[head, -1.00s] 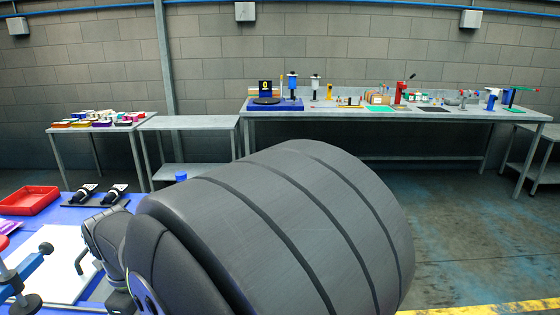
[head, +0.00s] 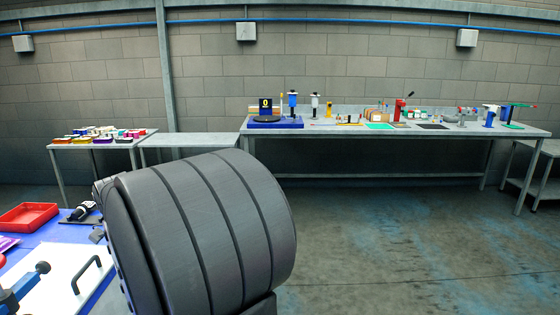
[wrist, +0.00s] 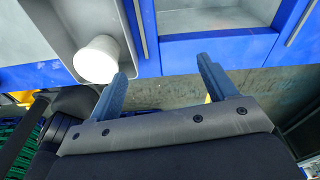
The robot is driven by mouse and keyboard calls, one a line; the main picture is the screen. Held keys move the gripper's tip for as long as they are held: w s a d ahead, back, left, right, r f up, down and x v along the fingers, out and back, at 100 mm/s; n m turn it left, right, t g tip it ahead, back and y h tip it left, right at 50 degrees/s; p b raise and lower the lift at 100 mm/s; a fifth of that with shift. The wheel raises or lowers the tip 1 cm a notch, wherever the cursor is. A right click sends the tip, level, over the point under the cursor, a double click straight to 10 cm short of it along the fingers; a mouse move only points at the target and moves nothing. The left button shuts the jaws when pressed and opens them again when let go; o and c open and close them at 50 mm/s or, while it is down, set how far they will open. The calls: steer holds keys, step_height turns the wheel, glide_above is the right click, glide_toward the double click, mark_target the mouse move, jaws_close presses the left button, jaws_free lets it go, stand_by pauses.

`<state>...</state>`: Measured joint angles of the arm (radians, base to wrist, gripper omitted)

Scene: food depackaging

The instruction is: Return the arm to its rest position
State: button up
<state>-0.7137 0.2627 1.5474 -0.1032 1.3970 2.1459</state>
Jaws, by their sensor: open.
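My gripper (wrist: 163,88) shows in the wrist view with two blue fingers spread apart and nothing between them. Below and beyond the fingers are a blue surface (wrist: 190,58) and a strip of floor. A white round cup-like item (wrist: 97,60) lies near the left finger, on a grey tray (wrist: 72,18); I cannot tell whether the finger touches it. In the head view a large dark grey link of my arm fills the lower middle and hides part of the blue table (head: 62,233). My gripper is not visible in the head view.
A red tray (head: 28,217) and a white board (head: 62,275) with a dark handle are at left on the blue table. A long grey bench (head: 350,130) with tools stands at the back wall. Open floor (head: 400,225) lies to the right.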

steer(key=w+a+f, duration=0.1)
steer(key=w+f, duration=0.2)
steer(key=f, duration=1)
steer(key=w+a+f, duration=0.2)
steer(key=w+f, duration=0.1)
steer(key=f, duration=1)
steer(key=shift+w, duration=0.3)
steer(key=o, duration=0.5)
steer(key=w+a+r+y, duration=0.1)
steer(key=w+r, duration=0.2)
steer(key=r, duration=0.4)
steer(key=w+d+r+m+y, duration=0.1)
steer(key=w+d+r+y, duration=0.2)
steer(key=r, duration=0.4)
steer(key=w+d+r, duration=0.3)
steer(key=d+r, duration=0.3)
steer(key=r, duration=0.1)
steer(key=w+d+r+m+y, duration=0.1)
steer(key=w+d+r+y, duration=0.2)
steer(key=r, duration=0.4)
steer(key=shift+h, duration=0.5)
steer(key=x, duration=0.6)
steer(key=d+x, duration=0.1)
steer(key=x, duration=0.2)
steer(key=shift+s+a+f, duration=0.1)
steer(key=shift+s+f, duration=0.05)
steer(key=shift+f, duration=0.2)
